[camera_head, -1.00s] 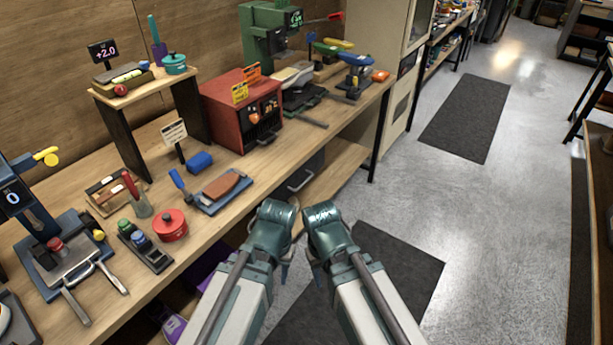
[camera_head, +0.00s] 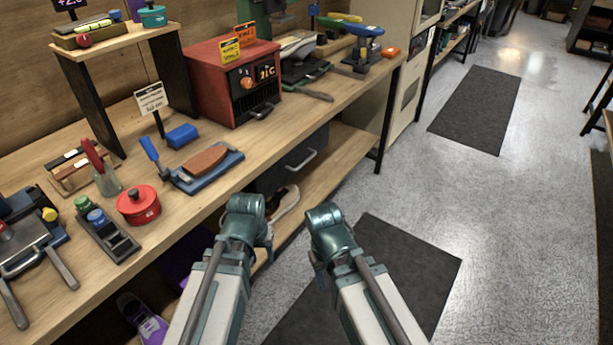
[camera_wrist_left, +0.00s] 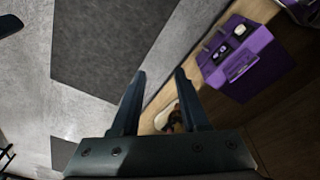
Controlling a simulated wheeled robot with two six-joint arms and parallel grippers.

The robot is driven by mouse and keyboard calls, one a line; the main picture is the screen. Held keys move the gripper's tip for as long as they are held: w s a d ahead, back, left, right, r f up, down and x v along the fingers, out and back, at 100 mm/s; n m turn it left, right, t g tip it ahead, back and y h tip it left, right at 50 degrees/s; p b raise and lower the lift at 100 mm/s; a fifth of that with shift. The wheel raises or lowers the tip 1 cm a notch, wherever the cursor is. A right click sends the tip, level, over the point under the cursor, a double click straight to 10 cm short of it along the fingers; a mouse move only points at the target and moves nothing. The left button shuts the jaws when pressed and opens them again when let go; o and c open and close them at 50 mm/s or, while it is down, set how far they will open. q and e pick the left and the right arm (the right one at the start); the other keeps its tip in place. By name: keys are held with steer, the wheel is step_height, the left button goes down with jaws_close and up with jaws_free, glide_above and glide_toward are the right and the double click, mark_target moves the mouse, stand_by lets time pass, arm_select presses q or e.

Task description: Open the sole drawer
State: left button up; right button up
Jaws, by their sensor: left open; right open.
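The workbench (camera_head: 215,193) carries a red oven-like box (camera_head: 215,85), a red pot (camera_head: 138,204) and several tools. A lower shelf (camera_head: 335,165) holds a shoe (camera_head: 285,203). A purple box (camera_wrist_left: 240,62) shows in the left wrist view. Floor mats (camera_head: 420,262) lie to the right.

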arm_select(q)
steer(key=w+f+n+t+h+b, duration=0.1)
steer(key=w+f+n+t+b, duration=0.1)
steer(key=w+f+n+b, duration=0.25)
steer(key=n+t+h+b, duration=0.25)
steer(key=n+t, duration=0.85)
steer(key=n, duration=0.6)
glide_toward(304, 163)
steer(key=shift+m+h, duration=0.25)
steer(key=shift+h, duration=0.1)
steer(key=b+x, duration=0.2)
steer(key=x, duration=1)
steer(key=shift+a+f, duration=0.1)
arm_select(e)
step_height(304, 163, down, 12)
steer(key=shift+r, duration=0.15)
steer(key=shift+d, duration=0.1)
arm_select(q)
jaws_close()
